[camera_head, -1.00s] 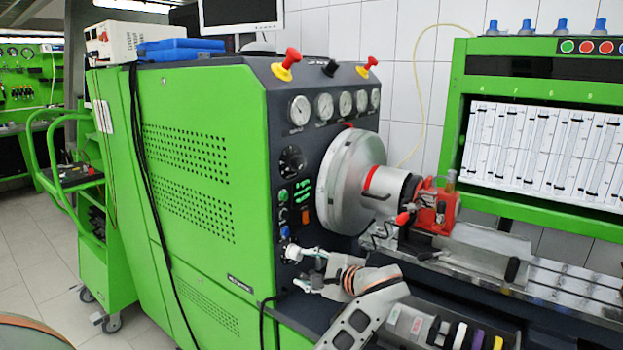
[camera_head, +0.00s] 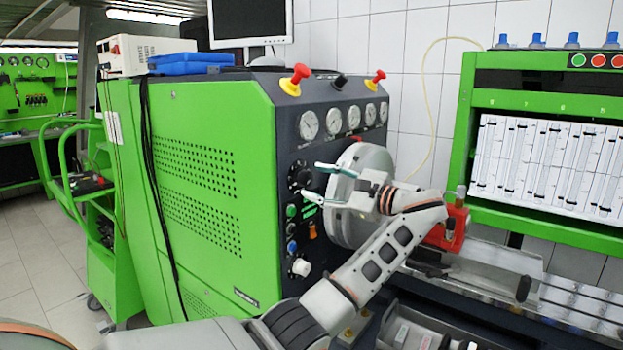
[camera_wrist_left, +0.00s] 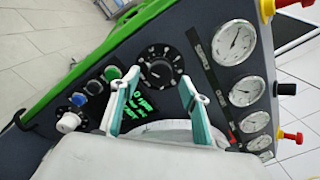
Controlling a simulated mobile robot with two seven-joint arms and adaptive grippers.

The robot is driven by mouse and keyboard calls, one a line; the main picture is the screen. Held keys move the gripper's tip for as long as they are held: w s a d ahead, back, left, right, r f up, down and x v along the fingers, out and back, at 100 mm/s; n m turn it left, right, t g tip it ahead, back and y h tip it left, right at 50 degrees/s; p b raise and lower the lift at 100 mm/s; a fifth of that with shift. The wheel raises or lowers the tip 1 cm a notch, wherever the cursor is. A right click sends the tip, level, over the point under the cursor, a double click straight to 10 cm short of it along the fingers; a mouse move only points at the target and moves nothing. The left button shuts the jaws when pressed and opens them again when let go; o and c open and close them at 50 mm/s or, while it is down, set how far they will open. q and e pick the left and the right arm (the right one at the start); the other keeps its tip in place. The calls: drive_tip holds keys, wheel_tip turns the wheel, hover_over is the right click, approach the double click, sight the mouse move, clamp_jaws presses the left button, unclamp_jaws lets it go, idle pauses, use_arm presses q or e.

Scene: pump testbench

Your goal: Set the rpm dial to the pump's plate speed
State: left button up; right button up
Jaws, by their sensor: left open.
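A large black dial with white scale marks (camera_head: 299,175) sits on the dark front panel. In the left wrist view the dial (camera_wrist_left: 161,68) lies between and beyond my fingertips. My left gripper (camera_head: 316,182) is open and points at the dial, with its two pale green fingers apart; it also shows in the left wrist view (camera_wrist_left: 158,77). I cannot tell whether a finger touches the dial. A green display (camera_wrist_left: 142,102) below the dial seems to read 0 rpm. The red pump (camera_head: 456,228) is partly hidden behind my arm, and no plate text is readable. My right gripper is out of view.
Coloured buttons (camera_head: 291,211) and a white knob (camera_head: 301,267) sit below the dial. Several round gauges (camera_head: 309,125) and red emergency knobs (camera_head: 296,74) are above it. The big grey flywheel disc (camera_head: 352,200) stands close beside my fingers.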

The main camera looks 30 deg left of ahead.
use_arm(q)
drive_tip(key=shift+w+a, duration=0.15)
drive_tip(key=shift+a, duration=1.15)
drive_tip(key=c, duration=1.1)
drive_tip(key=shift+p, duration=0.45)
